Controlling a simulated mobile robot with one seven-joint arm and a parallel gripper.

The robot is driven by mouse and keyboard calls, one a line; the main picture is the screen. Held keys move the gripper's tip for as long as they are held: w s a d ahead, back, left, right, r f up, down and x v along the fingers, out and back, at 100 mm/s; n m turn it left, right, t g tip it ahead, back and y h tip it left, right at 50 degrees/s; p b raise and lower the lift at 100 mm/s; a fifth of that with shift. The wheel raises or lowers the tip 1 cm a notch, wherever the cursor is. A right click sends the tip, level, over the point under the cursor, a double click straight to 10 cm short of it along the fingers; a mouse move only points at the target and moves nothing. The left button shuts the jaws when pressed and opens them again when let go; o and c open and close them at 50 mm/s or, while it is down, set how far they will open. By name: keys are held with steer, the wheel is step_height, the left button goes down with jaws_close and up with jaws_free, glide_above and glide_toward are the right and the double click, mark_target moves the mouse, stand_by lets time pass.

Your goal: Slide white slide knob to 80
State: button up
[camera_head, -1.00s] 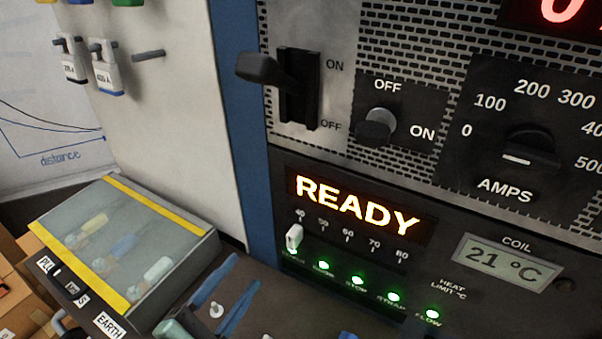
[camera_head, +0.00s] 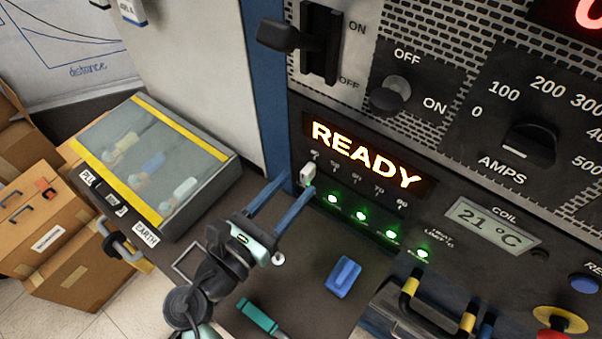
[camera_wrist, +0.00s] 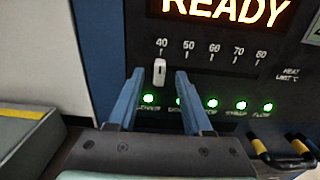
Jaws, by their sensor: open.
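The white slide knob (camera_head: 308,174) is at the left end of its scale, under the 40 mark. It also shows in the wrist view (camera_wrist: 159,71), below the READY display. The scale (camera_wrist: 213,52) runs from 40 on the left to 80 on the right. My gripper (camera_head: 290,190) has two blue fingers and is open. Its fingertips are close to the panel. In the wrist view the fingertips (camera_wrist: 160,72) stand to the left and right of the knob, with gaps on both sides. I cannot tell whether they reach the panel's depth.
A row of green lights (camera_wrist: 209,103) lies just below the scale. A black and yellow handle (camera_head: 437,308) sticks out at lower right. A clear-lidded box (camera_head: 232,180) stands at left. A blue object (camera_head: 343,277) and a green-handled tool (camera_head: 258,317) lie on the worktop.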

mark_target(303, 176)
steer(key=shift+x, duration=1.6)
steer(key=shift+c, duration=0.2)
jaws_close()
